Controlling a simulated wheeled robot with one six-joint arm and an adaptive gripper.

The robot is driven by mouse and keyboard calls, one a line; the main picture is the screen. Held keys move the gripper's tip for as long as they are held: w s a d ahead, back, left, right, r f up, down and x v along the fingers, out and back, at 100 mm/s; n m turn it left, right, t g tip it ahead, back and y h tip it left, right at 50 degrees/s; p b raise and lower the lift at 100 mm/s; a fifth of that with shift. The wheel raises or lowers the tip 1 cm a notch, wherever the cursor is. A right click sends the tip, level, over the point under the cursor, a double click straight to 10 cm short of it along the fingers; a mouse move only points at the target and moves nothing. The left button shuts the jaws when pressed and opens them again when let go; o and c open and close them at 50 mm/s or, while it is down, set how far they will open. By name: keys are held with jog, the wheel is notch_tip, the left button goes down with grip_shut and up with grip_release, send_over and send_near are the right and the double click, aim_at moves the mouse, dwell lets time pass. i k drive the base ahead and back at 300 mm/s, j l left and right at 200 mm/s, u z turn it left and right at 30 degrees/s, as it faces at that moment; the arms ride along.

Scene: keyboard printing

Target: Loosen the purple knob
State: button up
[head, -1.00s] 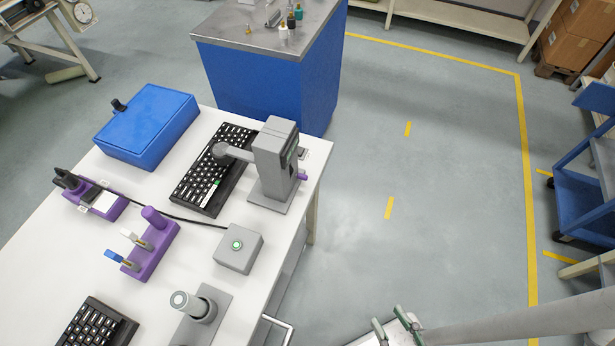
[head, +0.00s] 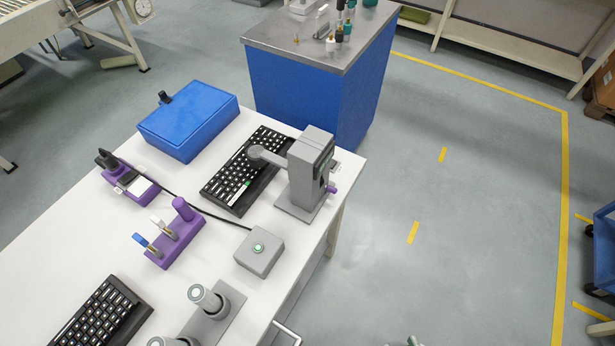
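A small purple knob (head: 332,189) sticks out from the right side of the grey printing device (head: 310,165). The device stands at the right edge of the white table, with its round-ended arm over a black keyboard (head: 245,172). Only a small tip of what appears to be my gripper (head: 412,342) shows at the bottom edge. It is well below and to the right of the knob, and apart from it. Its fingers are mostly out of frame.
A grey box with a green button (head: 259,252) sits in front of the device. A purple holder (head: 176,238), a blue case (head: 188,122) and a second keyboard (head: 98,318) are on the table. A blue cabinet (head: 310,95) stands behind. Floor right of the table is clear.

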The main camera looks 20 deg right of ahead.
aim_at(329, 188)
jog(key=l+z, duration=0.75)
jog(key=k+j, duration=0.05)
